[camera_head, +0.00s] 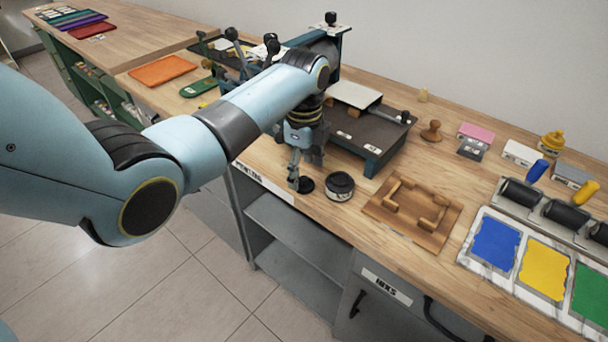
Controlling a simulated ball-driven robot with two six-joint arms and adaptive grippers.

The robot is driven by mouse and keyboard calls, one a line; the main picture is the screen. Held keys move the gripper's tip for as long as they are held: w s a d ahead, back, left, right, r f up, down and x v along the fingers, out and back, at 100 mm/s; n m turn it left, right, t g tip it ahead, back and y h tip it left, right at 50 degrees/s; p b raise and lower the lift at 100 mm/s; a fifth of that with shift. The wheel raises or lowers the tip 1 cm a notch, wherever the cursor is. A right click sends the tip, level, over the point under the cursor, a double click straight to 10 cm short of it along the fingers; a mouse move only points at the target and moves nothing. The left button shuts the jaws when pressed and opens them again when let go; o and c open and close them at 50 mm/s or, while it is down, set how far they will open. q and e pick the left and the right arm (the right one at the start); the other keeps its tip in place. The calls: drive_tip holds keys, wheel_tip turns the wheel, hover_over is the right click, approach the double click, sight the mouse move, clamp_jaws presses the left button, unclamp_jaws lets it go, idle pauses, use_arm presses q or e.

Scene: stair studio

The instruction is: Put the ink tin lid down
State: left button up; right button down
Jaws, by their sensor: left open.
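The ink tin lid (306,185) is a flat black disc on the wooden bench near its front edge, just left of the ink tin. The round dark ink tin (340,187) stands upright beside it. My left gripper (298,183) is open, pointing down, with its fingertips right at the lid's left side. Whether a finger touches the lid I cannot tell. My right gripper is not in view.
A wooden jig (413,212) lies right of the tin. A dark press bed (368,135) stands behind. Blue, yellow and green ink slabs (497,245) and rollers (522,193) are at right. Bench (330,216) is bare before the tin.

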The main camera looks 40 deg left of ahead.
sight(304, 177)
use_arm(q)
drive_tip(key=shift+r, duration=2.4)
